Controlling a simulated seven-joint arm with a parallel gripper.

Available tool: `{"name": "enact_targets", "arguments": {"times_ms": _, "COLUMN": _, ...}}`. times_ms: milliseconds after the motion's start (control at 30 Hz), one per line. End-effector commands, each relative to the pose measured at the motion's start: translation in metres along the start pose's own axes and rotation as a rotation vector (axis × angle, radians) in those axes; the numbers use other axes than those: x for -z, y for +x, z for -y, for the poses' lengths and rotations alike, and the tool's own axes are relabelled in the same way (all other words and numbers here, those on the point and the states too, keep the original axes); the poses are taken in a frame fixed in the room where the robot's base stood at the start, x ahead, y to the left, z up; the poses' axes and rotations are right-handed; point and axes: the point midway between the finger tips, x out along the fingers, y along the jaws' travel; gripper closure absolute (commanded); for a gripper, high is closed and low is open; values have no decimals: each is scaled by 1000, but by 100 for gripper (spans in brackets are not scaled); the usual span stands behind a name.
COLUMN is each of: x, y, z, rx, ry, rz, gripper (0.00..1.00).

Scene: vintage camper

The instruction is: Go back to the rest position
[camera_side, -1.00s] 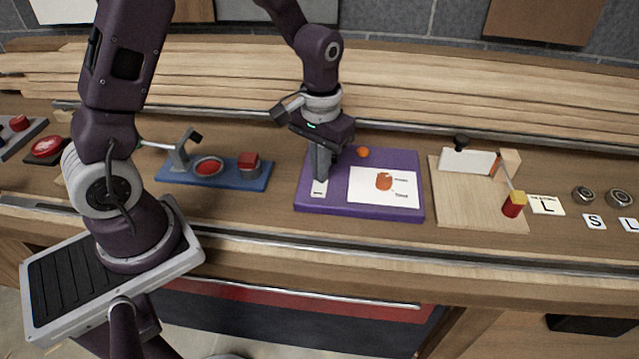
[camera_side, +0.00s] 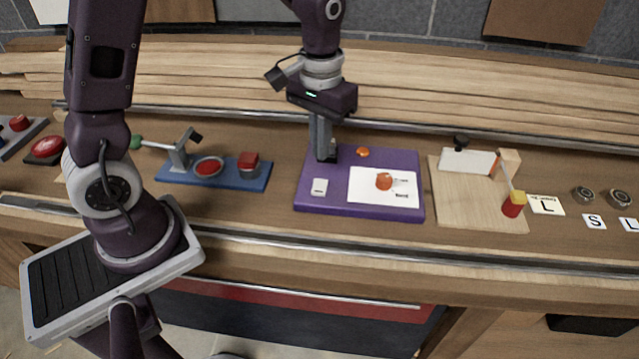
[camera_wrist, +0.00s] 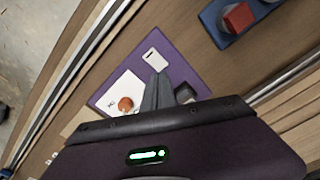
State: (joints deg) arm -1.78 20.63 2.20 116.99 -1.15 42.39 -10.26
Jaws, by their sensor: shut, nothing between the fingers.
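My gripper (camera_side: 322,150) is shut and empty above the back left part of the purple board (camera_side: 310,208). The board carries a white card (camera_side: 360,190) with an orange knob (camera_side: 384,181) on it, a small white switch (camera_side: 319,187) at the front left and an orange light (camera_side: 362,152) at the back. In the wrist view my shut fingers (camera_wrist: 157,85) point down over the purple board (camera_wrist: 175,62), with the white switch (camera_wrist: 154,59) beyond the tips and the orange knob (camera_wrist: 125,104) to their left. A dark block (camera_wrist: 184,92) stands beside the fingers.
A blue board (camera_side: 215,180) with a lever and red parts is to the left. A wooden board (camera_side: 470,215) with a red and yellow handle is to the right. Labels and round metal buttons lie at far right. Wood planks line the back.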

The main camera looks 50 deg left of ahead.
Motion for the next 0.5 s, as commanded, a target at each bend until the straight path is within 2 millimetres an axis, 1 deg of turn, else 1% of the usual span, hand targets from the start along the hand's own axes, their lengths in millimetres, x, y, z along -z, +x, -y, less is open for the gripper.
{"name": "enact_targets", "arguments": {"times_ms": 100, "x": 0, "y": -6, "z": 0, "rx": 0, "ry": 0, "rz": 0, "gripper": 100}}
{"name": "enact_targets", "arguments": {"times_ms": 367, "x": -1, "y": -8, "z": 0, "rx": 0, "ry": 0, "rz": 0, "gripper": 100}}
{"name": "enact_targets", "arguments": {"times_ms": 433, "x": -5, "y": -18, "z": 0, "rx": -6, "ry": 8, "rz": -20, "gripper": 100}}
{"name": "enact_targets", "arguments": {"times_ms": 467, "x": -9, "y": -27, "z": 0, "rx": -10, "ry": 16, "rz": -39, "gripper": 100}}
{"name": "enact_targets", "arguments": {"times_ms": 500, "x": -19, "y": -44, "z": 1, "rx": -19, "ry": 32, "rz": -72, "gripper": 100}}
